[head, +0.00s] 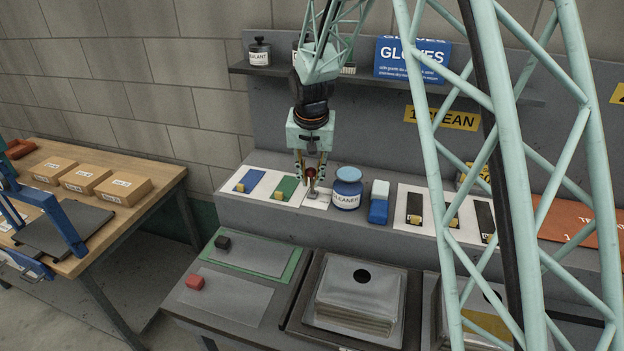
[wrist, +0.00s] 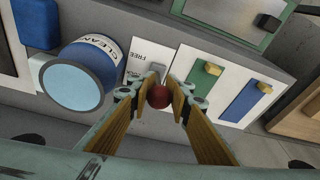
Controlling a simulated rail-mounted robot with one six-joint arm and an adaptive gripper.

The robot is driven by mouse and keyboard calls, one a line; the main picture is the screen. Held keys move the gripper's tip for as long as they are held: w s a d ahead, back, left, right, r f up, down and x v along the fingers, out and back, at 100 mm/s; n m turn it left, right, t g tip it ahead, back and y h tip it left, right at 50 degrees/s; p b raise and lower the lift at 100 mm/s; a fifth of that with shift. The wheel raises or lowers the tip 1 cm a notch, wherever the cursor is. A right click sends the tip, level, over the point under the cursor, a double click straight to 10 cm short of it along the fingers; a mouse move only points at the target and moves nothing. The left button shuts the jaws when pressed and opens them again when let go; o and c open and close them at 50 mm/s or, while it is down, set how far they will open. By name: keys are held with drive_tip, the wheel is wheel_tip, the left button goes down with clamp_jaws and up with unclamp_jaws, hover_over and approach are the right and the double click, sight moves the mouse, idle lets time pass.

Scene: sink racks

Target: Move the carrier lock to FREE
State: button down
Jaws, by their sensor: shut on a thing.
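The carrier lock is a small white plate (head: 318,199) with a grey lever base, on the ledge between the green slider and the blue cleaner jar. The wrist view shows the word FREE on its plate (wrist: 138,52), left of the grey base (wrist: 155,73). My gripper (head: 311,172) points down over the lock, its fingers closed around a dark red ball knob (wrist: 159,97). The fingers hide part of the lever below the knob. I cannot tell exactly which position the lever is in.
The blue cleaner jar (head: 347,188) stands close right of the lock, with a blue-and-white block (head: 379,202) beyond it. Blue (head: 250,181) and green (head: 285,189) sliders lie to the left. Sink trays (head: 355,290) lie in front, below the ledge.

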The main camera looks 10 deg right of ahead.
drive_tip(key=shift+s+a+f, duration=0.2)
drive_tip(key=shift+s+f, duration=0.05)
drive_tip(key=shift+s, duration=0.2)
idle(0.6)
idle(0.5)
drive_tip(key=c, duration=2.5)
unclamp_jaws()
drive_tip(key=shift+a, duration=0.1)
drive_tip(key=shift+o, duration=0.2)
drive_tip(key=shift+r, duration=0.15)
drive_tip(key=shift+s+r, duration=0.1)
drive_tip(key=shift+r, duration=0.25)
drive_tip(key=v, duration=1.1)
drive_tip(key=shift+c, duration=0.5)
